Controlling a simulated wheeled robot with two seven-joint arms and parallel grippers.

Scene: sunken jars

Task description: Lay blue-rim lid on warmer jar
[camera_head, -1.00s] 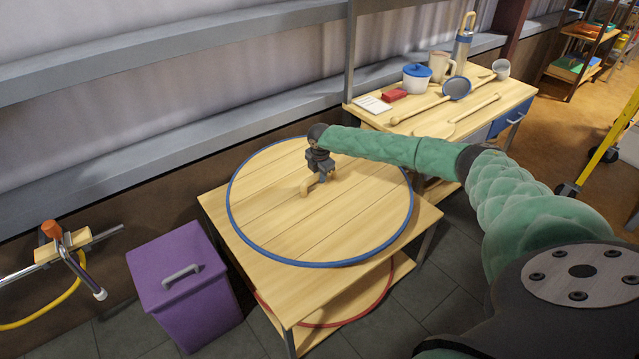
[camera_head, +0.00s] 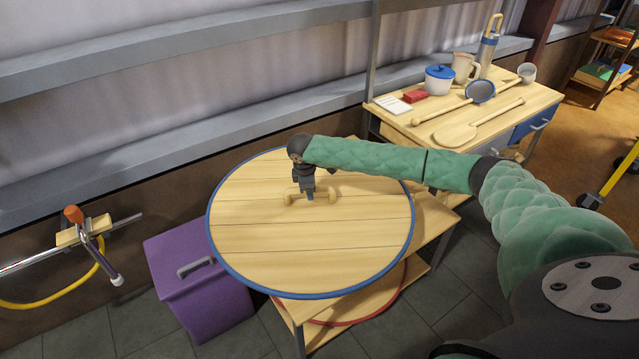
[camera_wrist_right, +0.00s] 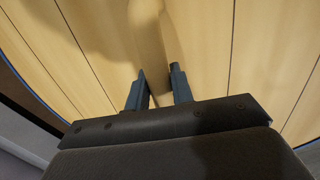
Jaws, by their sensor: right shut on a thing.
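The blue-rim lid (camera_head: 310,248) is a large round disc of pale planks with a blue edge and a wooden bar handle (camera_head: 327,193). It looks about level above the wooden stand (camera_head: 437,222), and its left edge covers part of the purple box. My right gripper (camera_head: 307,198) points down and is shut on the handle. In the right wrist view, the fingers (camera_wrist_right: 160,85) stand on either side of the handle (camera_wrist_right: 150,40), with the lid's planks (camera_wrist_right: 215,45) behind. I cannot make out a warmer jar. My left gripper is not in view.
A purple box (camera_head: 205,300) stands left of the stand. A red-rimmed disc (camera_head: 385,300) lies on the stand's lower shelf. A workbench (camera_head: 540,92) at back right bears a blue-lidded pot (camera_head: 438,82), ladle and paddle. A pipe with an orange knob (camera_head: 73,214) is at left.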

